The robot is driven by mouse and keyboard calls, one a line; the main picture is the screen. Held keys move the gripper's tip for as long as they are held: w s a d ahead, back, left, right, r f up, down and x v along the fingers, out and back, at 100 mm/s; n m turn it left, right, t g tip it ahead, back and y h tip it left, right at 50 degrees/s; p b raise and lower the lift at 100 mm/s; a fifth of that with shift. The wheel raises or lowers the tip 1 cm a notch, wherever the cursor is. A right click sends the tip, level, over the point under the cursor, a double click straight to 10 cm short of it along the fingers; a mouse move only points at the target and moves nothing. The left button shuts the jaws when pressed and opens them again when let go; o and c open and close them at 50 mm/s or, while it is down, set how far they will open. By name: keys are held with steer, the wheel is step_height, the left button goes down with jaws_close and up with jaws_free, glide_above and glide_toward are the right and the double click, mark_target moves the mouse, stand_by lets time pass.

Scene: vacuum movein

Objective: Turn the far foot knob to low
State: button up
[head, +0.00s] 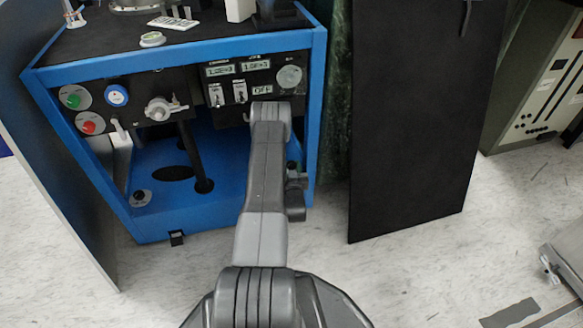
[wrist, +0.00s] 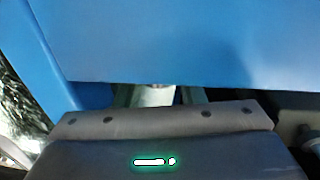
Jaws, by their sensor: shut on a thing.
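The far foot knob (head: 293,166) is a small dark knob at the right end of the blue cart's low base in the head view, partly hidden by my arm. My gripper is down beside the cart's right post, and its fingers are mostly hidden in the head view. In the wrist view my gripper (wrist: 157,97) reaches under a blue cart surface, shut on the knob, with a pale piece (wrist: 157,95) showing between the fingers. The knob's setting cannot be read. Another foot knob (head: 140,198) sits at the base's front left.
The blue cart frame (head: 180,58) surrounds my gripper closely. Its panel carries a green button (head: 73,97), a red button (head: 89,123) and switches. A black upright panel (head: 415,120) stands at the right. Open pale floor (head: 400,275) lies in front.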

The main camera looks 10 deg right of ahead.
steer(key=o, duration=0.7)
steer(key=shift+s, duration=0.1)
steer(key=s+p, duration=0.1)
steer(key=s, duration=0.3)
steer(key=s+a+p, duration=0.1)
steer(key=s+p, duration=0.1)
steer(key=s, duration=0.3)
steer(key=s+a+p, duration=0.1)
steer(key=s, duration=0.3)
steer(key=shift+s+a, duration=0.15)
steer(key=shift+s, duration=0.1)
